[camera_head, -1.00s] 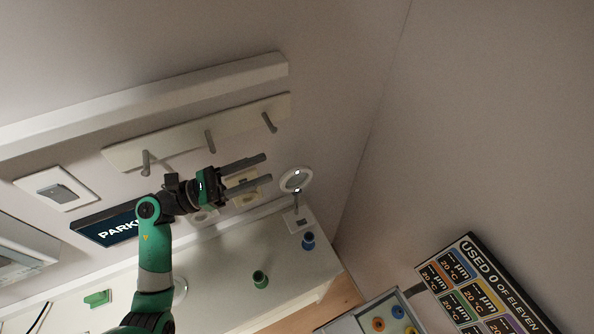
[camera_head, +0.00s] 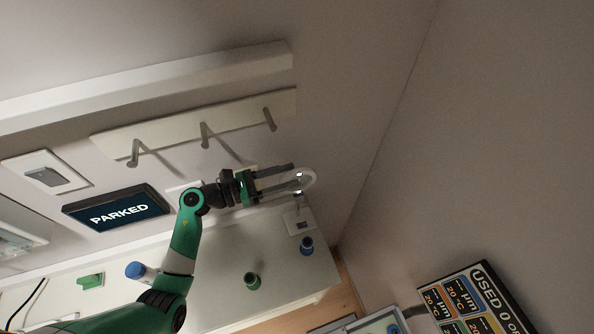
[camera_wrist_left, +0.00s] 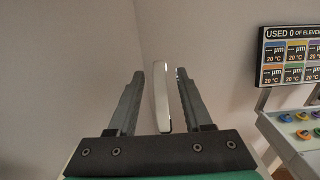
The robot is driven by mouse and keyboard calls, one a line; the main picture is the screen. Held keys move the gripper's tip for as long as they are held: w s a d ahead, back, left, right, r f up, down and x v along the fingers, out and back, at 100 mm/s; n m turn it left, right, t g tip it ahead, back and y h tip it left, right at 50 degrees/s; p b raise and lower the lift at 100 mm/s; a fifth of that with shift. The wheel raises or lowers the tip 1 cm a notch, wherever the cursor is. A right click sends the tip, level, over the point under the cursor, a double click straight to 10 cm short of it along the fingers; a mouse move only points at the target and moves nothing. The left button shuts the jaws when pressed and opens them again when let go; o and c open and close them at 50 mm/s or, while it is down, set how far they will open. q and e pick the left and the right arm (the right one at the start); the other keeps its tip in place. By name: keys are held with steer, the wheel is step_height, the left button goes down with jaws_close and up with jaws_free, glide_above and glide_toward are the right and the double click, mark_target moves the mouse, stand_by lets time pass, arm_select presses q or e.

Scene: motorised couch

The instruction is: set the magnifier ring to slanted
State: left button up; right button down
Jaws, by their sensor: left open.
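The magnifier ring (camera_head: 308,179) is a pale ring on a short stem above a small white base plate (camera_head: 299,222) at the right end of the shelf. My left gripper (camera_head: 296,174) is open, and its fingers reach to the ring in the head view, covering part of it. In the left wrist view the ring (camera_wrist_left: 161,97) shows edge-on as a tall pale strip between the two open fingers (camera_wrist_left: 157,92), with a gap on each side. My right gripper is not in view.
A rail with grey hooks (camera_head: 204,135) and a PARKED sign (camera_head: 117,212) are on the wall. A display board (camera_head: 470,305) is at lower right.

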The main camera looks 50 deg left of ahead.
arm_select(q)
steer(key=shift+x, duration=1.5)
steer(key=shift+c, duration=0.3)
jaws_close()
